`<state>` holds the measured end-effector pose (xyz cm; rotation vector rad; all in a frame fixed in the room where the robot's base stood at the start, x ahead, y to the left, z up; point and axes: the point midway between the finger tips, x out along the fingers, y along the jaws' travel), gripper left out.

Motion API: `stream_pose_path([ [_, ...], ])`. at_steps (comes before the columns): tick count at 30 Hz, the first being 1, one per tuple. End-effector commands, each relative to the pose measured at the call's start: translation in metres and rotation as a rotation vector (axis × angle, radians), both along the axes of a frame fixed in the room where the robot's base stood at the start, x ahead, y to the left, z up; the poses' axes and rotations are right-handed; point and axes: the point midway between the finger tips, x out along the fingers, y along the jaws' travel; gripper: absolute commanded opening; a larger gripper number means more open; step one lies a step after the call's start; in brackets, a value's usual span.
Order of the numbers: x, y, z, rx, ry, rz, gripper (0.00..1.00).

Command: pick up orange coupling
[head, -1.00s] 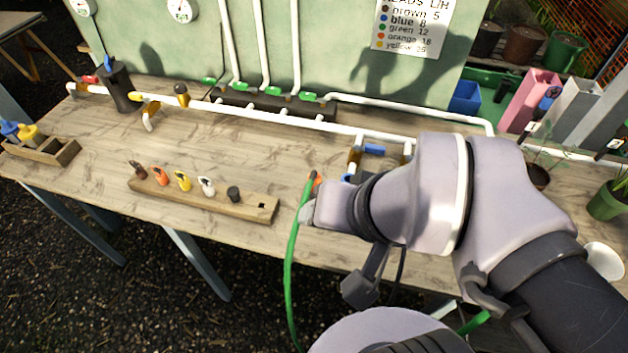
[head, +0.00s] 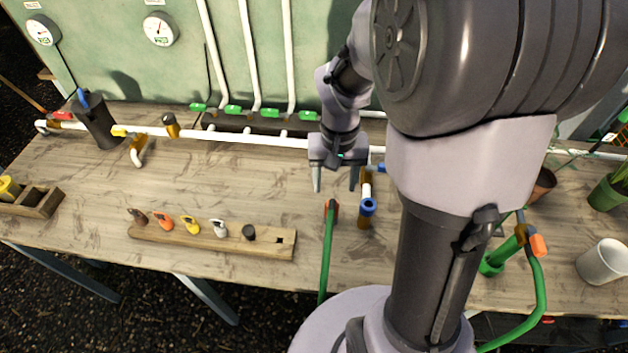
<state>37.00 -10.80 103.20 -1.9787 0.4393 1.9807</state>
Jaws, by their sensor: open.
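My gripper (head: 336,188) is open and empty, pointing down over the table, with two fingers apart. At right, a bright orange coupling (head: 538,245) sits on a green hose beside my arm. An orange piece (head: 163,221) also stands on the wooden rail (head: 270,243). I cannot tell which of these orange parts the task names. My arm hides part of the table at right.
A white pipe (head: 240,138) with green valves (head: 235,111) runs along the back. A blue-ended pipe stub (head: 368,207) stands right of the hose end. A white cup (head: 604,262) stands at far right. The left middle of the table (head: 90,190) is clear.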

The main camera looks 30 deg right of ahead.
Motion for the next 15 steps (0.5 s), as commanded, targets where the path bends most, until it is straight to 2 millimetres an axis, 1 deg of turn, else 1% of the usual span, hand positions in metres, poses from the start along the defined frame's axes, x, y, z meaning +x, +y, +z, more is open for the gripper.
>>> stream_pose_path([
  [1,-0.001,0.0,-0.021,0.001,0.003,0.0,0.58],
  [3,-0.001,0.0,-0.036,0.0,0.002,0.0,0.58],
  [6,0.0,0.001,-0.049,0.0,0.001,0.0,0.58],
  [11,-0.001,0.001,-0.063,0.0,0.0,0.0,0.58],
  [15,-0.002,0.003,-0.093,0.0,0.001,0.0,0.58],
])
